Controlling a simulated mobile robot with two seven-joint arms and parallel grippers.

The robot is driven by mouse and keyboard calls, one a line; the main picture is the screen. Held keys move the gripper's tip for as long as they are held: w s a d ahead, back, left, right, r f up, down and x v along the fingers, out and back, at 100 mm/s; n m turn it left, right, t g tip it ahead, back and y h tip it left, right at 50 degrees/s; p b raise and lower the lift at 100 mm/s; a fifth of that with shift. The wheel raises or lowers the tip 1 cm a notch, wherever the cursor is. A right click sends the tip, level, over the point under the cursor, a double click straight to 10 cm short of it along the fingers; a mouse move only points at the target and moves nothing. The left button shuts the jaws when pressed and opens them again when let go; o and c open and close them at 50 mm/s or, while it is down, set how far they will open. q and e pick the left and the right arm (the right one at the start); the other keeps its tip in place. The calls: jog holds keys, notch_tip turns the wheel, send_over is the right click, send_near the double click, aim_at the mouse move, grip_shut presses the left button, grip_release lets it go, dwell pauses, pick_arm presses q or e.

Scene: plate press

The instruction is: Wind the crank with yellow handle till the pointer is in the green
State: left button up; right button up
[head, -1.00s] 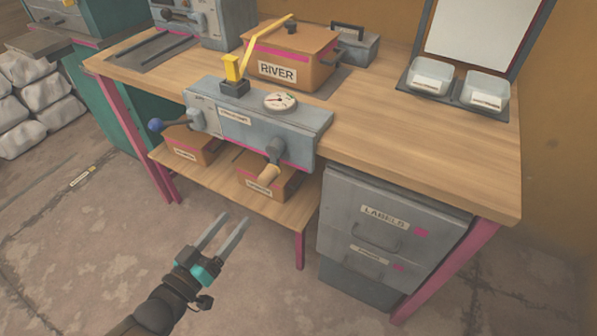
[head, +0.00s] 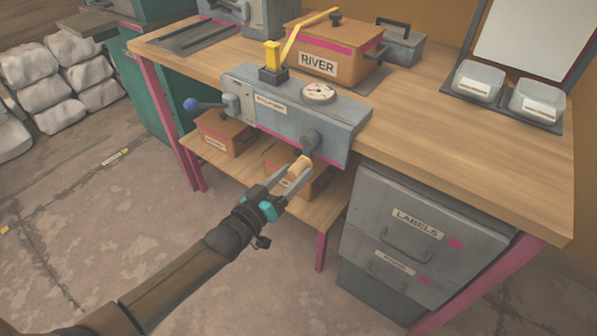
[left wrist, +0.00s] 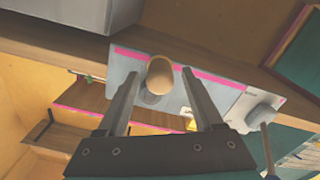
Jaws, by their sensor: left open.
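The grey press box (head: 290,115) sits at the table's front edge. Its crank (head: 311,140) has a pale yellow-tan handle (head: 301,164) that points out from the front. The round gauge (head: 318,93) is on top; its pointer and green zone are too small to read. My left gripper (head: 297,173) is open at the handle, a finger to each side. In the left wrist view the handle (left wrist: 159,76) shows end-on between the fingertips (left wrist: 160,74), with gaps to both fingers. My right gripper is not in view.
A blue-knobbed lever (head: 191,104) sticks out left of the press. Orange boxes (head: 221,134) stand on the shelf below. A yellow lever (head: 271,54) and the RIVER box (head: 320,66) are above and behind. The LABELS drawers (head: 420,235) stand to the right.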

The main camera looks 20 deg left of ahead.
aim_at(303, 155)
pick_arm(q)
jog(key=shift+b+x, duration=0.3)
jog(key=shift+x, duration=0.9)
grip_shut()
dwell(0.7)
